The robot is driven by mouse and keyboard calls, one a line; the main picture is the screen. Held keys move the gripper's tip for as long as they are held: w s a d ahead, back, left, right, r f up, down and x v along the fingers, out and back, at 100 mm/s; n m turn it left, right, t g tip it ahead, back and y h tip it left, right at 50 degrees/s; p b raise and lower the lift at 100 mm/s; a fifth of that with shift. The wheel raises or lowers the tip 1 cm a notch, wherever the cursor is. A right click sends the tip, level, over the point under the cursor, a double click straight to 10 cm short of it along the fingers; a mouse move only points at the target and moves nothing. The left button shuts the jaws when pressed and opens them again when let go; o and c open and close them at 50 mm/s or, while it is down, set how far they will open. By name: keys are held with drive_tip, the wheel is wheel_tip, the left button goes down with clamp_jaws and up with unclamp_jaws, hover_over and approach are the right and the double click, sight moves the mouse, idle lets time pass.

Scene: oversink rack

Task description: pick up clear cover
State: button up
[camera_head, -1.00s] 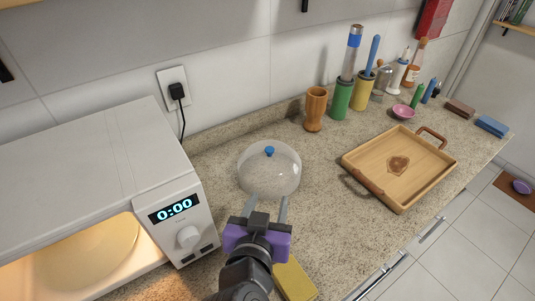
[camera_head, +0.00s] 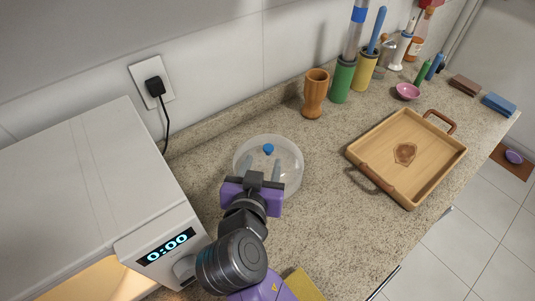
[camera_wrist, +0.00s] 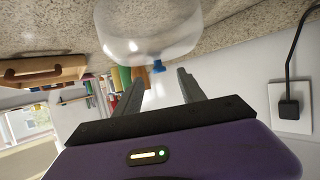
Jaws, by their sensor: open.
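The clear cover (camera_head: 290,177) is a see-through dome with a blue knob (camera_head: 268,149) on top. It sits on the speckled counter between the microwave and the wooden tray. My gripper (camera_head: 262,165) is open, its two grey fingers over the near part of the cover in the head view, on the near side of the knob. In the wrist view the cover (camera_wrist: 150,32) is at the top and its blue knob (camera_wrist: 158,66) lies between the open fingers, beyond the fingertips (camera_wrist: 158,75). I cannot tell whether the fingers touch the dome.
A white microwave (camera_head: 85,185) with its lit inside stands at left. A wooden tray (camera_head: 384,196) with handles lies at right. A wooden cup (camera_head: 315,95), a green holder (camera_head: 341,80) and a pink bowl (camera_head: 407,91) stand toward the wall. A yellow item (camera_head: 305,285) lies at the front.

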sight(267, 151)
drive_tip(key=shift+p+x, duration=0.8)
drive_tip(key=shift+x, duration=2)
drive_tip(key=shift+d+r, duration=0.1)
clamp_jaws()
